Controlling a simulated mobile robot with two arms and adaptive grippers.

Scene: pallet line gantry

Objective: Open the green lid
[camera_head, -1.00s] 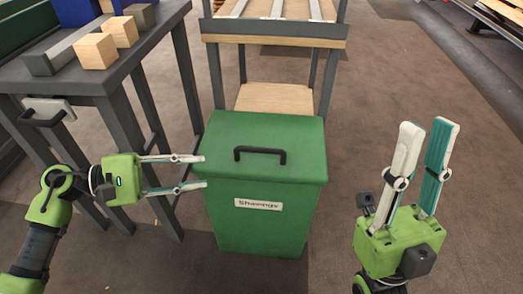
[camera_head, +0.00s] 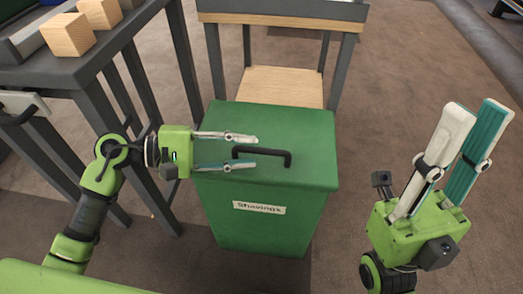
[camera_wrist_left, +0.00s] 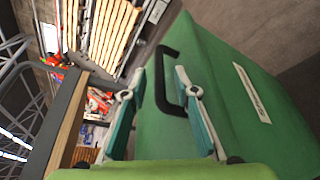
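The green lid (camera_head: 290,120) lies closed on top of a green bin (camera_head: 265,232) labelled "Shavings". A black bar handle (camera_head: 270,153) stands on the lid. My left gripper (camera_head: 257,154) is open, its fingers pointing right, at the handle's left end. In the left wrist view the fingers (camera_wrist_left: 150,84) are spread, and the handle (camera_wrist_left: 160,85) shows just ahead between and near the fingertips; I cannot tell whether they touch it. My right gripper (camera_head: 486,105) points up, open and empty, to the right of the bin.
A dark grey table (camera_head: 75,72) with wooden blocks (camera_head: 68,34) stands at the left, close to my left arm. A frame with a wooden lower shelf (camera_head: 282,87) stands right behind the bin. The floor right of the bin is clear.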

